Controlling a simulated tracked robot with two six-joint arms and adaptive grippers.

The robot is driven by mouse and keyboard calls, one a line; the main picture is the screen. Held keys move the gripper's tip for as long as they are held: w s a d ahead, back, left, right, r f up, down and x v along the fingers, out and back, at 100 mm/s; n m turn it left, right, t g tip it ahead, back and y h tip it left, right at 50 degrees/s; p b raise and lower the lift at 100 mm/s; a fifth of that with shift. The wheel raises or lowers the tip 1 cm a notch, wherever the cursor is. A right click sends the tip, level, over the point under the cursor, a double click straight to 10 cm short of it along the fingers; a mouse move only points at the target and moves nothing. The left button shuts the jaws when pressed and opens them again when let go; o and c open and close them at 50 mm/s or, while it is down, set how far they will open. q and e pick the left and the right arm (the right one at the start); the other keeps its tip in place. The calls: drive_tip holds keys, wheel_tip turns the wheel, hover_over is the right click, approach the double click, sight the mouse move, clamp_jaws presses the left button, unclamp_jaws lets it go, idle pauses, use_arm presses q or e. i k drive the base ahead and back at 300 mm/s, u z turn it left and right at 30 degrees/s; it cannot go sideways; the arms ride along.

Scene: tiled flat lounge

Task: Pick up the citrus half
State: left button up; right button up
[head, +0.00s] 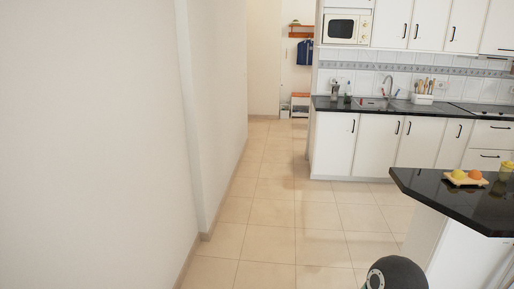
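A small light-coloured tray (466,181) lies on the black island counter at the right. A yellow round fruit (458,174) and an orange one (475,174) sit on it. They are too small to tell whether either is a citrus half. Neither of my grippers is in view. A dark rounded part, probably of my own arm, shows at the bottom edge, well short of the fruit.
The black island counter (440,190) has a corner jutting left. A yellowish cup (505,172) stands on it by the right edge. Tiled floor (300,215) is clear between the left wall (90,150) and the island. Kitchen cabinets (378,145) line the back.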

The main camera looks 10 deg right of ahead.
sight(475, 175)
drive_tip(key=u, duration=0.1)
drive_tip(key=i, duration=1.65)
drive_tip(key=z, duration=1.6)
drive_tip(key=i, duration=0.15)
drive_tip(key=z, duration=1.95)
drive_tip(key=i, duration=1)
drive_tip(key=u, duration=0.5)
